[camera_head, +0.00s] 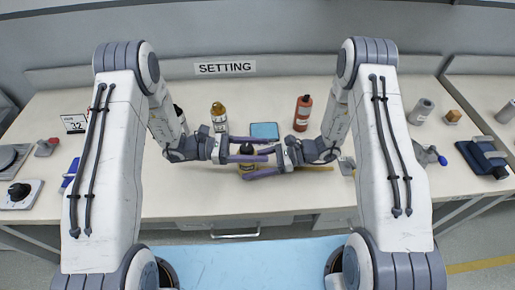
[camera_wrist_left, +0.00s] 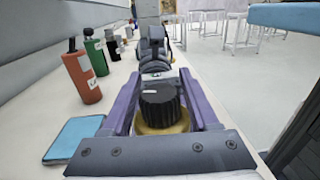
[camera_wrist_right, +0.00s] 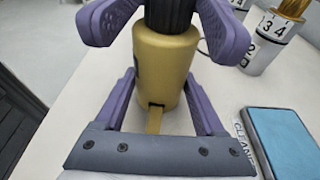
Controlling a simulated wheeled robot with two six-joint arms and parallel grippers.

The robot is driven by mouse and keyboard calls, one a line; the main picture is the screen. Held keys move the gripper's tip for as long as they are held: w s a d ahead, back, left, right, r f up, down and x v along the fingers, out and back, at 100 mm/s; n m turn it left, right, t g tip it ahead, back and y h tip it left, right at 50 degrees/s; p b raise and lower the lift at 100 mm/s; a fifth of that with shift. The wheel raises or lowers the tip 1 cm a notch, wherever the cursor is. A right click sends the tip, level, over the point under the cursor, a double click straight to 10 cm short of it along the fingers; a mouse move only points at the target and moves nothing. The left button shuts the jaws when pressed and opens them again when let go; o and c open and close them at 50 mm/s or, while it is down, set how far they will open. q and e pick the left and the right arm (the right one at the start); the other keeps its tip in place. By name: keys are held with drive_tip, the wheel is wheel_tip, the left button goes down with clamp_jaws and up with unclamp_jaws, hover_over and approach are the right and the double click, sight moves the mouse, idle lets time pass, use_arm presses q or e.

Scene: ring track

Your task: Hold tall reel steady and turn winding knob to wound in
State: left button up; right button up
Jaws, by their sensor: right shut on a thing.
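The tall reel has a gold body (camera_wrist_right: 165,60) and a ribbed black winding knob (camera_wrist_left: 160,107) on top with a small white mark. The knob also shows in the head view (camera_head: 247,148). My left gripper (camera_head: 266,149) has its fingers on either side of the knob, apart, with narrow gaps. My right gripper (camera_wrist_right: 165,85) is lower and shut on the gold body, which stands upright. A gold strip (camera_wrist_right: 156,119) comes out of a slot in the body, toward my right wrist. Fingers hide part of the reel in the head view.
A white dial box (camera_head: 20,193) is at the left and a dark blue device (camera_head: 483,157) at the right. The front bench edge is close.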

use_arm(q)
clamp_jaws()
drive_tip(key=shift+m+g, duration=0.4)
drive_tip(key=shift+g, duration=0.1)
drive_tip(key=m+g, duration=0.1)
drive_tip(key=g, duration=0.1)
drive_tip(key=s+m+g+y, duration=0.1)
drive_tip(key=m+g, duration=0.1)
drive_tip(key=g, duration=0.1)
drive_tip(key=shift+a+y, duration=0.1)
drive_tip(key=shift+y, duration=0.2)
drive_tip(key=shift+s+a+m+g+y, duration=0.15)
drive_tip(key=shift+s+m+g+y, duration=0.05)
drive_tip(key=shift+m+g+y, duration=0.85)
drive_tip(key=shift+s+a+m+g+y, duration=0.15)
drive_tip(key=shift+m+g+y, duration=0.4)
drive_tip(key=shift+m+g, duration=0.5)
drive_tip(key=shift+g, duration=0.4)
drive_tip(key=shift+o, duration=2.2)
unclamp_jaws()
